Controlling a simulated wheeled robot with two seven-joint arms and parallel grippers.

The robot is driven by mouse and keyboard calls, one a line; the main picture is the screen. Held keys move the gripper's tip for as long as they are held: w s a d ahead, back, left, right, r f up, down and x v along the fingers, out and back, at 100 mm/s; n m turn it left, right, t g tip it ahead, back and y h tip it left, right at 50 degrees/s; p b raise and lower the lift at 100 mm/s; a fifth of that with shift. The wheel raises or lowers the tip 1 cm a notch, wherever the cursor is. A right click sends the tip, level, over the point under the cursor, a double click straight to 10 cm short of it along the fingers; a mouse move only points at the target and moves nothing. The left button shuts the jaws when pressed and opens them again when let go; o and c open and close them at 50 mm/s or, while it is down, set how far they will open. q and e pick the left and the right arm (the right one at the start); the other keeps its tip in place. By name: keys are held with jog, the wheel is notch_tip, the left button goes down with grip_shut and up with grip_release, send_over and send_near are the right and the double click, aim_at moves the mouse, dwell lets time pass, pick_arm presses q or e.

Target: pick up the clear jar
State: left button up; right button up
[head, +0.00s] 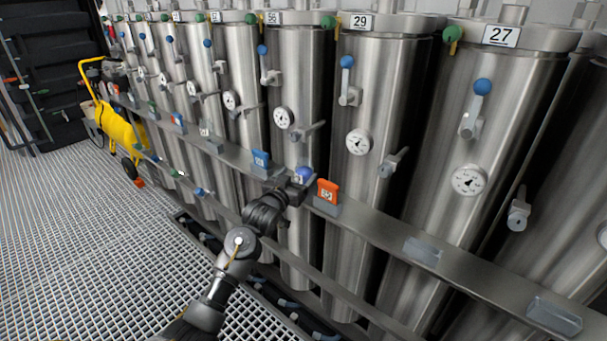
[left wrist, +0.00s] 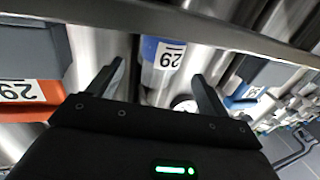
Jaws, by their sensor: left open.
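The clear jar shows in the head view as a rounded blue lid (head: 304,173) above the steel ledge, just past my left gripper (head: 291,184). My gripper and wrist hide most of its body there. The left gripper is open. I cannot tell whether either finger touches the jar. My right gripper is in neither view.
An orange block (head: 327,192) labelled 29 stands on the ledge (head: 370,232) right beside the gripper. A blue block (head: 261,160) stands on the other side. Tall steel vessels (head: 372,100) with gauges and valves rise behind. A yellow cart (head: 115,125) stands far left; the grating floor (head: 90,220) is open.

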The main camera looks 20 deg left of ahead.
aim_at(304, 170)
pick_arm(q)
jog(key=w, duration=0.5)
jog(key=shift+d+f, duration=0.25)
jog(key=shift+d, duration=0.1)
jog(key=c, duration=1.2)
